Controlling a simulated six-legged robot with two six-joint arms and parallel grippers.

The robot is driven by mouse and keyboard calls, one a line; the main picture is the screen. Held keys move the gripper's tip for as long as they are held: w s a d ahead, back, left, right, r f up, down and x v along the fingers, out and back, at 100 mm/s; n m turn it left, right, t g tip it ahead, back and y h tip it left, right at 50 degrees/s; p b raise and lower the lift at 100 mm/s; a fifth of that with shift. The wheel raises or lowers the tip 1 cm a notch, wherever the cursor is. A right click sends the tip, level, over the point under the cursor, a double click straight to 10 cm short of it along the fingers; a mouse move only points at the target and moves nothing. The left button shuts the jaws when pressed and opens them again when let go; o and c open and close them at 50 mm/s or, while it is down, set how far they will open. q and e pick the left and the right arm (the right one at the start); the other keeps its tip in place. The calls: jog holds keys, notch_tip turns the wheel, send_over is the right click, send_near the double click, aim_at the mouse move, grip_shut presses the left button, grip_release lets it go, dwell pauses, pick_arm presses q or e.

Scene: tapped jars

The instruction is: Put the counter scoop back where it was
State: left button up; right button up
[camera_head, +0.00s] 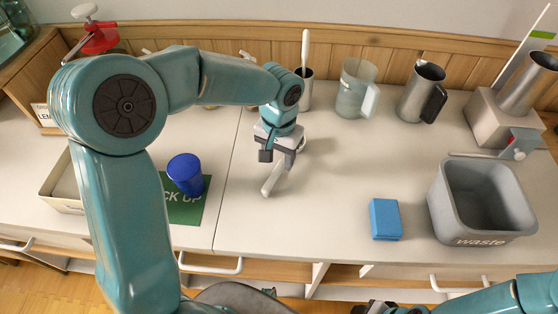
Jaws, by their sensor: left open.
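My left gripper (274,172) is open and points down over the middle of the counter (325,210). A pale finger-like piece shows below its wrist, and I see nothing held in it. A small steel cup (306,92) stands behind it, with a pale upright handle (305,50) sticking out. I cannot tell whether this handle belongs to the counter scoop; no scoop bowl shows clearly. My right arm comes in at the bottom right, and its dark end (378,307) is cut off by the frame edge.
A clear jug (355,90) and a steel jug (420,95) stand at the back. A blue block (385,219) lies beside the grey waste bin (480,215). A blue cup (186,174) stands on a green mat (190,212). A grey machine (500,118) is at right.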

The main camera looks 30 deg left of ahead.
aim_at(278, 168)
pick_arm(q)
notch_tip(278, 168, up, 10)
jog(key=shift+f, duration=0.15)
dwell(0.3)
jog(key=shift+s, duration=0.2)
